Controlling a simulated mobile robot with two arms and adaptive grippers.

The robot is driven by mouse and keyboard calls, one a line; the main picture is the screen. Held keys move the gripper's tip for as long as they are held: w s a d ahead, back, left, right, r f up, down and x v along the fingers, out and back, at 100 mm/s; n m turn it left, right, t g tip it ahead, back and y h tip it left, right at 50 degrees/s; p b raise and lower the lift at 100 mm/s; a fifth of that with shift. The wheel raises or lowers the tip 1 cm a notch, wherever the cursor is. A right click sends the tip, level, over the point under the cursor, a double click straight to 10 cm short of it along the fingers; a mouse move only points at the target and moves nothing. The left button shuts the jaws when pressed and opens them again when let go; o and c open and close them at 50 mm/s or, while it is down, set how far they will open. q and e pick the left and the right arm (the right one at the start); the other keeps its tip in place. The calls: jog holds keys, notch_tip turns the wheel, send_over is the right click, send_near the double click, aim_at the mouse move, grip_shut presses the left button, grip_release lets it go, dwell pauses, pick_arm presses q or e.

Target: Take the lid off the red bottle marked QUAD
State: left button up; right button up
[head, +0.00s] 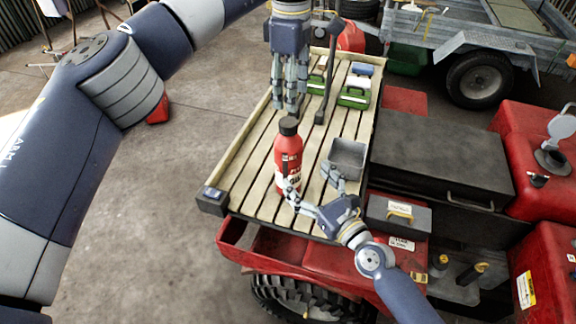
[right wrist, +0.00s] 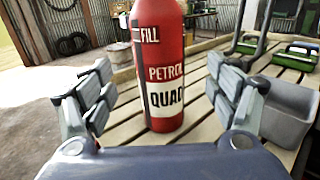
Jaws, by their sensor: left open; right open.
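The red bottle (head: 289,158) with a dark lid (head: 288,126) stands upright on the slatted wooden rack. In the right wrist view the bottle (right wrist: 162,60) shows the words FILL, PETROL and QUAD, and its top is out of frame. My left gripper (head: 290,108) is open, pointing down just above and behind the lid in the picture. I cannot tell whether it touches the lid. My right gripper (head: 312,186) is open, low beside the bottle. In the right wrist view its fingers (right wrist: 165,100) are spread to either side of the bottle, apart from it.
A grey open bin (head: 347,158) sits right of the bottle on the rack (head: 262,185). Green boxes (head: 354,97) and a dark upright bar (head: 327,85) stand farther back. A grey toolbox (head: 398,216) is at the right. The rack's left side is clear.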

aim_at(296, 167)
pick_arm(q)
jog(key=shift+w+a+f, duration=0.3)
jog(key=shift+w+a, duration=0.1)
jog(key=shift+w, duration=0.1)
pick_arm(e)
jog(key=x, duration=0.8)
jog(key=shift+f, duration=0.15)
pick_arm(q)
jog(key=shift+s+d+r, duration=0.15)
jog(key=shift+s+d, duration=0.1)
pick_arm(e)
jog(key=shift+w+a, duration=0.2)
jog(key=shift+w, duration=0.1)
pick_arm(q)
jog(key=shift+w+a, duration=0.1)
pick_arm(e)
jog(key=shift+a, duration=0.1)
grip_shut()
pick_arm(q)
jog(key=m, duration=0.8)
jog(key=shift+m, duration=0.4)
jog(key=shift+f, duration=4.1)
pick_arm(e)
jog(key=shift+w, duration=0.1)
